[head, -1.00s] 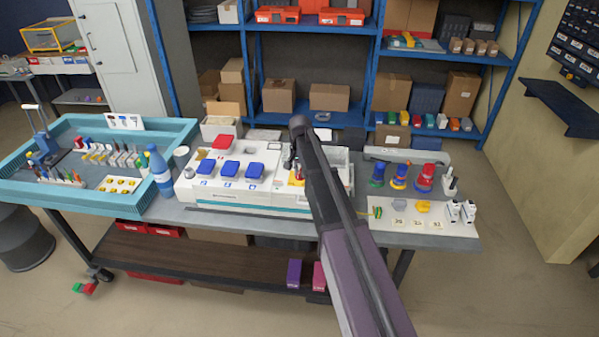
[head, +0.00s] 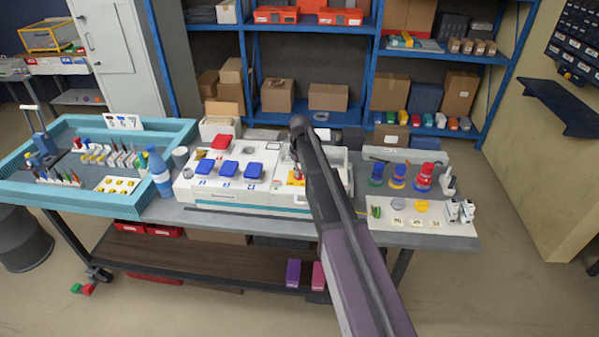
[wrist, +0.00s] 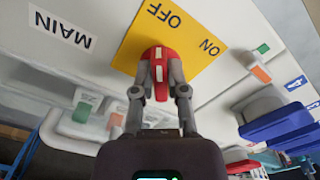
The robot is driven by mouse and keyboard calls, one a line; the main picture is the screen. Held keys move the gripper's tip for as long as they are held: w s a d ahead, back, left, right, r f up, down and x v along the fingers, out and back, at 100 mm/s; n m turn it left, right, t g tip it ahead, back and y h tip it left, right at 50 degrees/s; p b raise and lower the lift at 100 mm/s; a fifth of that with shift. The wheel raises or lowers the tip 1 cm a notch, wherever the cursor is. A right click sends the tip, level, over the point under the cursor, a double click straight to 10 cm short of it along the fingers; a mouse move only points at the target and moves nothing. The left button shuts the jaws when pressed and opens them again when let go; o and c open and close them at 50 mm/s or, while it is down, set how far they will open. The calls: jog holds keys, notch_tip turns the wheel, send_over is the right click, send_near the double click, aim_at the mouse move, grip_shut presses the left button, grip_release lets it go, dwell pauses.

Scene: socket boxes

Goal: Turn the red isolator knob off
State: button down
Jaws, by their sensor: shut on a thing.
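The red isolator knob (wrist: 158,58) sits on a yellow plate (wrist: 187,45) marked OFF and ON, seen upside down in the wrist view. A pale stripe runs along the knob, roughly upright in that picture. My gripper (wrist: 159,82) is shut on the knob, with one finger on each side. In the head view the yellow plate (head: 296,182) shows on the right part of the white socket box (head: 250,200), partly behind my arm. The knob is too small there to read its angle.
In the wrist view a MAIN label (wrist: 62,30) and a white switch with a green end (wrist: 82,108) lie left of the plate. Blue socket covers (wrist: 275,122) stand to the right. A blue bottle (head: 159,172) stands left of the box.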

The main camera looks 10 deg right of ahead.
jog(key=shift+n, duration=0.8)
jog(key=c, duration=0.7)
grip_release()
jog(key=shift+o, duration=0.2)
jog(key=shift+m, duration=0.4)
